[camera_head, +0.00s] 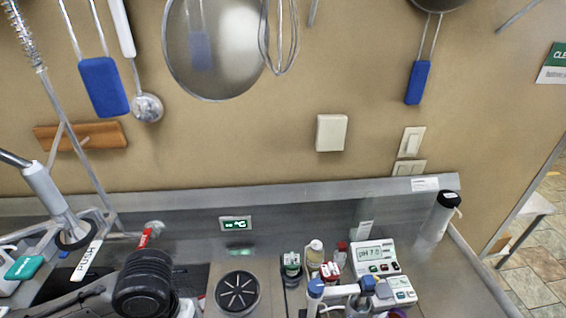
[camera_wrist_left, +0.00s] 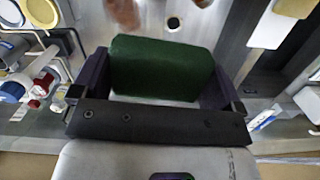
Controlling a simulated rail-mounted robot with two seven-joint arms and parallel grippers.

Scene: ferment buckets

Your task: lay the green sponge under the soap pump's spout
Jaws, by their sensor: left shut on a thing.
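The green sponge (camera_wrist_left: 160,68) is a dark green block in the left wrist view. My left gripper (camera_wrist_left: 160,80) is shut on it, with a dark finger at each end. The sponge is held up, and a grey metal surface shows beyond it. In the head view, the sponge and the gripper's fingertips cannot be made out. A grey cylinder with a black top and a small pale nozzle (camera_head: 438,220) stands at the right of the counter; it may be the soap pump, but I cannot tell for sure. My right gripper is in neither view.
A pH meter (camera_head: 375,256), small bottles (camera_head: 315,254) and a blue-capped holder (camera_head: 340,290) crowd the counter's middle right. A round black slotted cover (camera_head: 237,291) lies left of them. A faucet (camera_head: 50,195) and a teal-topped white container (camera_head: 24,268) are at the left.

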